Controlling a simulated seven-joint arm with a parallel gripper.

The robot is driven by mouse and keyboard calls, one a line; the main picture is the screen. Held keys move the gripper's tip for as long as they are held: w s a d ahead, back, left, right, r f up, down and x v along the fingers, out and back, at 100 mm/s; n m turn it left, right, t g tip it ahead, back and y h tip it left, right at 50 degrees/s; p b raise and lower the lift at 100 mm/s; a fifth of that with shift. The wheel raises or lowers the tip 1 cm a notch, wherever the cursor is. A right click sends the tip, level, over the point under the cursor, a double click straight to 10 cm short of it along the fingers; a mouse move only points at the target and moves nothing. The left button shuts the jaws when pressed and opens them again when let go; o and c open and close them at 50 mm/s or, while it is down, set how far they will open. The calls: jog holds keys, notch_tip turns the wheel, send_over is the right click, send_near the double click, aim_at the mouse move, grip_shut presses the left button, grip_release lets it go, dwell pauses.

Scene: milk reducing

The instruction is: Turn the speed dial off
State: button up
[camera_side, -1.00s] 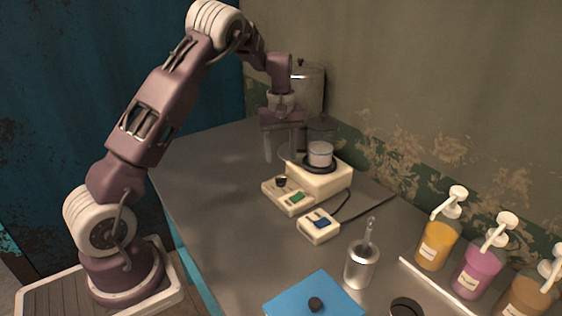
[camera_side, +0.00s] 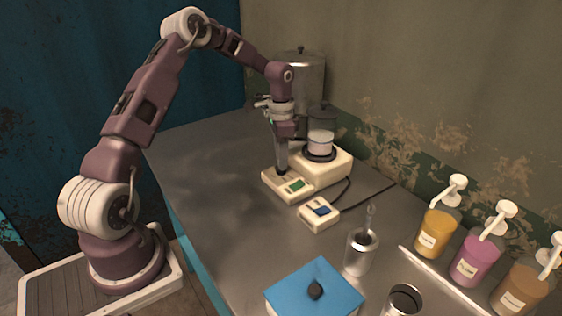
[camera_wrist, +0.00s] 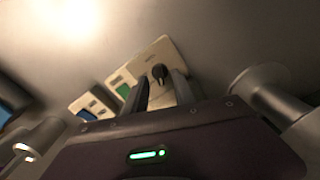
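The speed dial is a small black knob (camera_wrist: 159,72) on a cream control panel (camera_wrist: 153,57) in the wrist view. In the side view the same cream panel (camera_side: 273,184) lies at the front of the hot plate, with a green display. My gripper (camera_wrist: 160,76) points down at the knob, its two fingers apart with a gap between them. The knob shows between the fingertips, nearer the right one. I cannot tell whether either finger touches it. In the side view my gripper (camera_side: 281,169) mostly hides the knob.
A hot plate (camera_side: 330,174) holds a beaker of pale liquid (camera_side: 321,141). A tall metal pot (camera_side: 306,80) stands behind. A blue-screen box (camera_side: 319,213), a metal cup (camera_side: 360,255), a blue-lidded box (camera_side: 330,280) and pump bottles (camera_side: 436,232) stand toward the right. The left counter is clear.

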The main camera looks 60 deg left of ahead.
jog(key=shift+f, duration=0.95)
jog(key=shift+c, duration=0.4)
grip_shut()
jog(key=n, duration=0.4)
jog(key=shift+n, duration=0.3)
jog(key=shift+o, duration=0.4)
grip_release()
jog(key=shift+r, duration=0.15)
